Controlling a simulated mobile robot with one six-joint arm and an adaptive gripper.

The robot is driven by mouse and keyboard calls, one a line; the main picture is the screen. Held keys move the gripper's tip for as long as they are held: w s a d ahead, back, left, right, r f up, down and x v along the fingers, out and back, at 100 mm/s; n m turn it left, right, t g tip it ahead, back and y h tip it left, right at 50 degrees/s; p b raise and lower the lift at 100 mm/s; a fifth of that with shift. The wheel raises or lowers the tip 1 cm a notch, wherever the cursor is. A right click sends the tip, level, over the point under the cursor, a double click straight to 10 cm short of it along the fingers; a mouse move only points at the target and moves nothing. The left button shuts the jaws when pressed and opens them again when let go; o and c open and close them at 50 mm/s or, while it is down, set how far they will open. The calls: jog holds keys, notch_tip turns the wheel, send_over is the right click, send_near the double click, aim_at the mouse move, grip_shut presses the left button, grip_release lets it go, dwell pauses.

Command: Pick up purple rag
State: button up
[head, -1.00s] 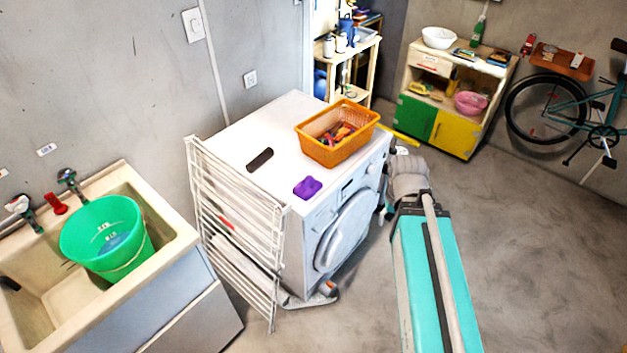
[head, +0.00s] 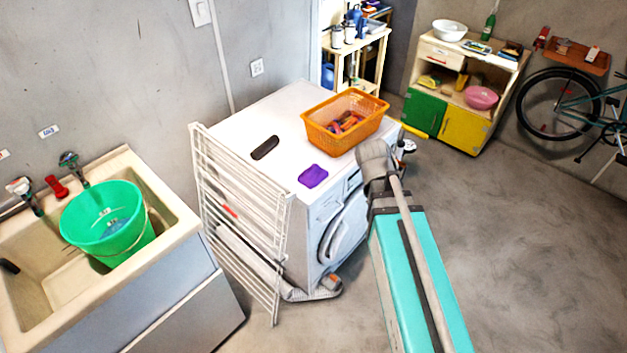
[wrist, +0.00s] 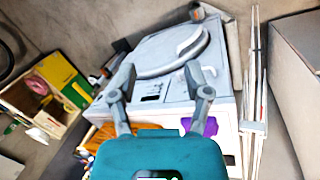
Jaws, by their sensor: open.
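The purple rag (head: 313,176) lies flat on top of the white washing machine (head: 233,133), near its front edge. In the wrist view the purple rag (wrist: 200,126) shows partly behind the right finger of my gripper (wrist: 160,82). My gripper's two fingers are spread wide with nothing between them. The gripper is in front of the machine, apart from the rag. In the head view my arm hides the gripper's fingers.
An orange basket (head: 318,136) with small items and a dark bar (head: 265,147) share the machine top. A white drying rack (head: 243,220) leans at its left side, beside a sink with a green bucket (head: 108,225). The floor at right is clear.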

jog(key=w+a+f+n+t+h+b, duration=0.2)
jog(key=w+a+f+n+b, duration=0.15)
jog(key=w+a+n, duration=0.2)
jog(key=n+t+h+b, duration=0.3)
jog(key=n+t+b, duration=0.2)
jog(key=n+b, duration=0.5)
send_near(313, 167)
jog(key=shift+n, duration=0.85)
jog(key=s+d, duration=0.1)
jog(key=d, duration=0.1)
jog(key=s+d+f+p, duration=0.1)
jog(key=d, duration=0.1)
jog(key=s+d+p, duration=0.1)
jog(key=s+d, duration=0.1)
jog(key=shift+d+f, duration=0.2)
jog(key=shift+f, duration=0.05)
jog(key=a+n+t+b, duration=0.1)
jog(key=a, duration=0.1)
jog(key=a+n+t, duration=0.1)
jog(key=a+n, duration=0.1)
jog(key=a, duration=0.1)
jog(key=a+n+b, duration=0.1)
jog(key=a+n, duration=0.1)
jog(key=shift+w+a+r+t+b, duration=0.3)
jog(key=shift+w+a+r+t, duration=0.05)
jog(key=shift+r+t, duration=0.05)
jog(key=shift+h, duration=0.3)
jog(key=shift+b+x, duration=1.6)
jog(key=shift+x, duration=2.7)
jog(key=shift+w+f, duration=0.1)
